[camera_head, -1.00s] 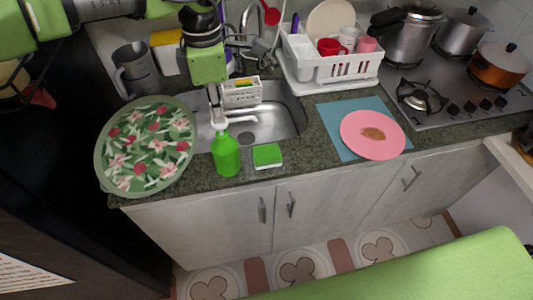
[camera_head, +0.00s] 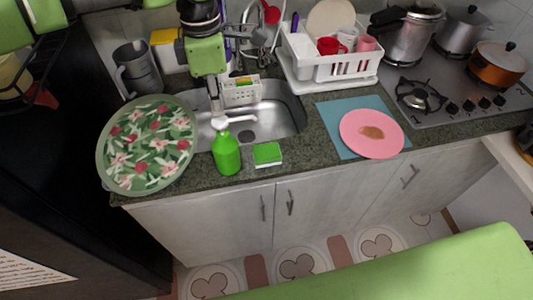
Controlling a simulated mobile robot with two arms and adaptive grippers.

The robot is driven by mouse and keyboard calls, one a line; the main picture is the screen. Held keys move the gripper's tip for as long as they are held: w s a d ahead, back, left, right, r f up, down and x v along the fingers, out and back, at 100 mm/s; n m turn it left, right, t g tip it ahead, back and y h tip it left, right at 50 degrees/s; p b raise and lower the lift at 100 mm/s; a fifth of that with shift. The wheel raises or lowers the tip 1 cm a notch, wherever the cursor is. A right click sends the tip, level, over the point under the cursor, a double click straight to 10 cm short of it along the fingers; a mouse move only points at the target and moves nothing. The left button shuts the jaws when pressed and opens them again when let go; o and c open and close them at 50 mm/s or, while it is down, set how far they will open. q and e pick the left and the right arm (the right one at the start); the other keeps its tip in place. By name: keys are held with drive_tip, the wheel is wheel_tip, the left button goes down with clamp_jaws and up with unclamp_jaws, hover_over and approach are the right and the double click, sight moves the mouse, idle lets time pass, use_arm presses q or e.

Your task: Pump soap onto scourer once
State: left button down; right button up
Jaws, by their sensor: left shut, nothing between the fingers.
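A green soap bottle (camera_head: 227,154) with a white pump head (camera_head: 219,122) stands upright on the counter in front of the sink. A green and white scourer (camera_head: 267,154) lies flat on the counter just right of the bottle. My left gripper (camera_head: 215,106) points down above the pump head, its fingers shut and empty. A small gap seems to show between the fingertips and the pump, but contact is hard to judge. My right gripper is not in view.
A floral round tray (camera_head: 146,146) lies left of the bottle. The sink (camera_head: 276,119) is behind. A pink plate (camera_head: 372,134) on a blue mat (camera_head: 341,108), a white dish rack (camera_head: 330,72) and a stove (camera_head: 459,90) are to the right.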

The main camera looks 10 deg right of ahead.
use_arm(q)
wheel_tip(320, 180, up, 6)
drive_tip(key=p, duration=0.3)
drive_tip(key=shift+f, duration=0.1)
drive_tip(key=shift+f, duration=0.1)
idle(0.5)
